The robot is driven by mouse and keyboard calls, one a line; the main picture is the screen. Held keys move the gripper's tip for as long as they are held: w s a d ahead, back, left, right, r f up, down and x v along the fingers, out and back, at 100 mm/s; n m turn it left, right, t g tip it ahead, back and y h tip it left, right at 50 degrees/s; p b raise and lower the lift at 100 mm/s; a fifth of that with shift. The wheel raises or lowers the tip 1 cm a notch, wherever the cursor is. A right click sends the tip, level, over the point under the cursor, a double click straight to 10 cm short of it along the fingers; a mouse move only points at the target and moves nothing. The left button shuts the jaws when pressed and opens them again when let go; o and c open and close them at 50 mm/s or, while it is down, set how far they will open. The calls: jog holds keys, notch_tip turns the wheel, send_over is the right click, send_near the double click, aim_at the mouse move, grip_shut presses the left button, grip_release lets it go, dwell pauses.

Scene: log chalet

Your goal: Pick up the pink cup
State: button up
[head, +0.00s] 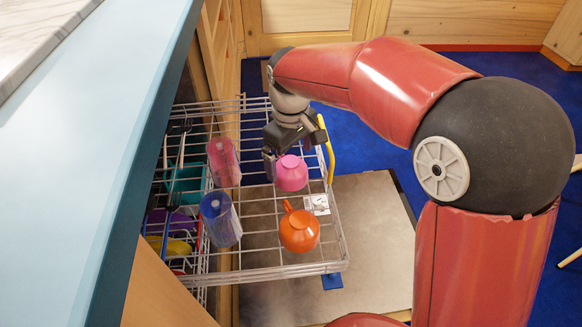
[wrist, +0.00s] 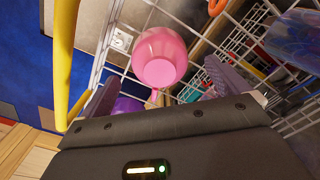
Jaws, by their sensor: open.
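The pink cup (head: 291,174) sits upside down on the pulled-out wire rack (head: 262,273) in the head view. In the wrist view the pink cup (wrist: 160,55) is just beyond the fingertips, its handle pointing down toward the palm. My gripper (head: 291,152) is right behind the cup in the head view, fingers spread. In the wrist view my gripper (wrist: 153,86) is open, with one finger on each side of the handle and nothing clearly clamped. Whether a finger touches the cup cannot be told.
An orange cup (head: 299,232), a blue glass (head: 220,219) and a pink glass (head: 223,163) stand on the same rack. A purple item (wrist: 127,105) lies close by the left finger. A yellow bar (head: 326,150) runs along the rack's right side. The blue counter (head: 85,160) edges the left.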

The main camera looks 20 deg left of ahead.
aim_at(290, 161)
notch_tip(290, 161, down, 4)
jog(key=shift+a+f, duration=0.1)
jog(key=shift+f, duration=0.05)
jog(key=shift+c, duration=0.4)
jog(key=c, duration=1)
notch_tip(290, 161, up, 20)
jog(key=shift+r+p, duration=0.1)
jog(key=shift+p, duration=1.05)
